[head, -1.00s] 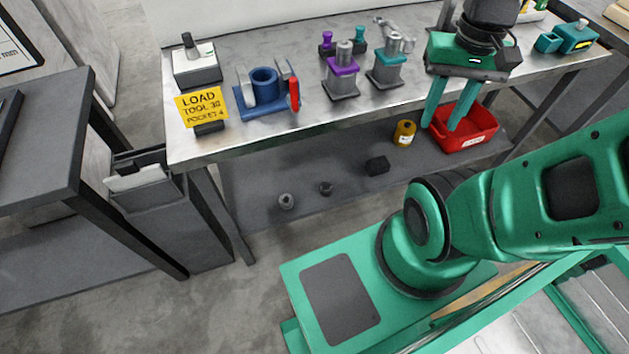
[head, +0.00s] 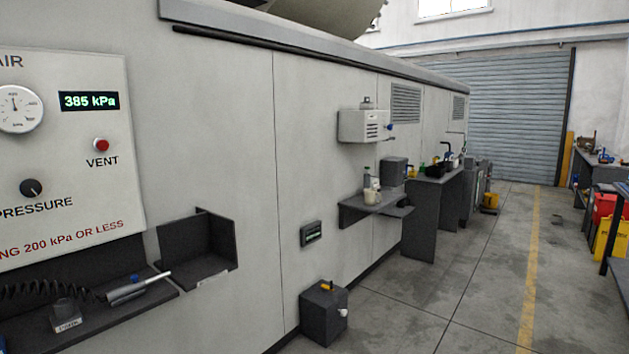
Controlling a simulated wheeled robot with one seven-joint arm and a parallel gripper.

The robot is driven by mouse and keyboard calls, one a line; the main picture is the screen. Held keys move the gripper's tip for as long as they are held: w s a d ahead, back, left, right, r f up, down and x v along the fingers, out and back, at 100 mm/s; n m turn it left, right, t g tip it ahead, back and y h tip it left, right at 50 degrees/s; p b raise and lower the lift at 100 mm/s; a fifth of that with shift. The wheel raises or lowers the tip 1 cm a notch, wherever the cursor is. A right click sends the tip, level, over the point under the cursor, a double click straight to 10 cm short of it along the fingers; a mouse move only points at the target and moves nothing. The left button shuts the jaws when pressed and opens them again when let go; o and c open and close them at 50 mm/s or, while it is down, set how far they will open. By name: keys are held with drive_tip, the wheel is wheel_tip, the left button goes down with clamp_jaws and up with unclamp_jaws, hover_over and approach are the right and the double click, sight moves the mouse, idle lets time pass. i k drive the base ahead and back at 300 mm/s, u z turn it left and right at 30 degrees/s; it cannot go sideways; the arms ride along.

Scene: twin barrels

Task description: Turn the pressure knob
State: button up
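The pressure knob (head: 31,188) is a small dark round knob with a light pointer mark. It sits on a pale panel (head: 75,140) at the left edge of the head view, above the word PRESSURE. A round gauge (head: 16,109) and a digital display (head: 89,101) reading 385 kPa are above it. A red VENT button (head: 101,145) is up and to its right. Red lettering below ends in "200 kPa OR LESS"; its start is cut off. My gripper and arm are not in view.
Below the panel, a dark shelf (head: 160,294) holds a coiled hose (head: 40,290) and a silver tool (head: 128,288). A dark box (head: 323,312) stands on the floor by the wall. A small wall shelf (head: 376,207) juts out farther back. The aisle floor (head: 470,280) to the right is clear.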

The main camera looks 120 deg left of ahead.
sight(29, 187)
drive_tip(key=u, duration=1.9)
drive_tip(key=i, duration=0.1)
drive_tip(key=u, duration=2.85)
drive_tip(key=k, duration=0.6)
drive_tip(key=u, duration=0.2)
drive_tip(key=i, duration=0.6)
drive_tip(key=z, duration=0.1)
